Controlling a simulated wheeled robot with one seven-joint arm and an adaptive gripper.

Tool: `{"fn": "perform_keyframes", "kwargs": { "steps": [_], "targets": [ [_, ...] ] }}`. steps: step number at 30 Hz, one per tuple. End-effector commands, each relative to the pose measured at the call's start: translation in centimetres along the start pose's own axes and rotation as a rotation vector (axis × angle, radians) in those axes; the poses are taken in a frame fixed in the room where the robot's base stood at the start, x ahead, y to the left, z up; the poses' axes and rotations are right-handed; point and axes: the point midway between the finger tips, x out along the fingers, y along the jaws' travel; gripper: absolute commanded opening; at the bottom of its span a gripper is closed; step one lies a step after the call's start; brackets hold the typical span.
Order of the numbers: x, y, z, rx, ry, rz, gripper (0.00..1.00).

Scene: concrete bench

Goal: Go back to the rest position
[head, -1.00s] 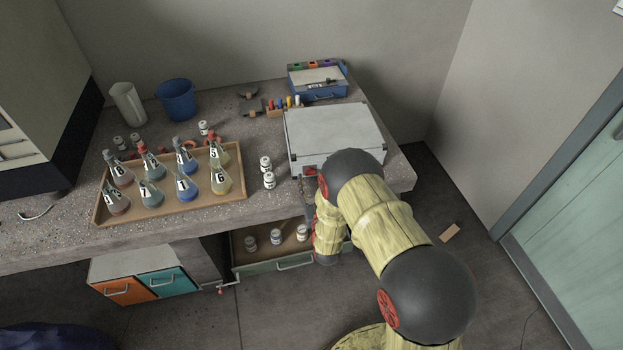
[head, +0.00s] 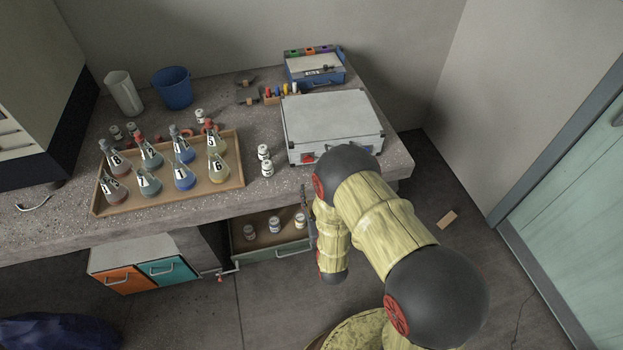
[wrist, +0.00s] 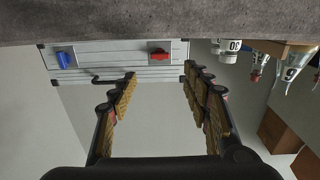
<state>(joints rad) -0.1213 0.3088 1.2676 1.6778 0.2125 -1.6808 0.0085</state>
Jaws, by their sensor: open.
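My gripper (wrist: 160,82) is open and empty in the wrist view, its two fingers apart with nothing between them. The silver case (head: 332,122) lies closed on the bench, just beyond my arm. In the wrist view the silver case (wrist: 118,52) appears beyond the fingertips, with a blue latch, a red latch and a dark handle. I see no contact between the fingers and the case.
The open drawer (head: 262,254) with 3 small jars sticks out below the bench, close left of my gripper. A wooden tray (head: 200,199) holds several numbered flasks. Two white jars (head: 265,160) stand left of the case.

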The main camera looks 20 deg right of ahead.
Motion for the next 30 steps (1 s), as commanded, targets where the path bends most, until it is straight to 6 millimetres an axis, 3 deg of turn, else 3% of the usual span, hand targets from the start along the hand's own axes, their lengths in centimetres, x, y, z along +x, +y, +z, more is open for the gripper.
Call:
{"fn": "perform_keyframes", "kwargs": {
  "steps": [7, 10, 14, 18, 21, 26, 30],
  "targets": [
    [0.0, 0.0, 0.2, 0.000, -0.006, 0.000, 0.48],
    [0.0, 0.0, 1.6, -0.001, -0.061, 0.000, 0.48],
    [-1.2, -0.1, 6.8, -0.004, -0.257, -0.007, 0.48],
    [-4.9, -0.3, 13.4, -0.012, -0.559, -0.024, 0.48],
    [-6.9, -0.8, 15.3, -0.013, -0.740, -0.037, 0.48],
    [-9.6, -1.5, 14.8, -0.015, -0.983, -0.062, 0.48],
    [-11.9, -1.9, 11.3, -0.020, -1.163, -0.086, 0.48]
  ]
}}
